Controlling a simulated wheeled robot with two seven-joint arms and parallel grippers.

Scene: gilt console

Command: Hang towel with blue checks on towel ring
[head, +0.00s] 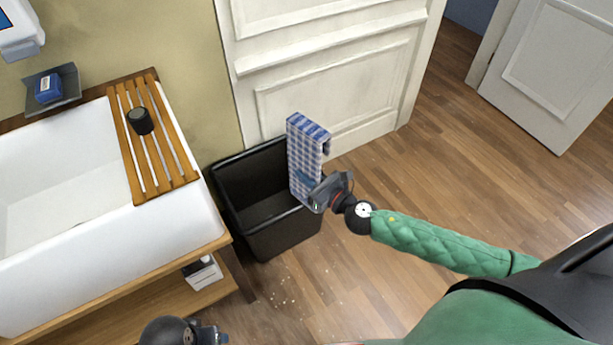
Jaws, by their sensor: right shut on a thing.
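The towel with blue checks (303,158) is a folded, upright blue-and-white strip in the middle of the head view. My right gripper (313,190) is shut on its lower end and holds it up, in front of the black bin as seen from above. The fingertips are partly hidden by the towel and the gripper body. My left gripper (215,335) shows only in part at the bottom edge; its jaws cannot be made out. I do not see a towel ring in this view.
A black open bin (272,240) stands on the floor beside the white sink (60,250). A wooden slatted rack (150,185) with a dark cup (140,121) lies across the sink. A white panelled door (330,75) is behind. The wooden floor (440,170) at right is clear.

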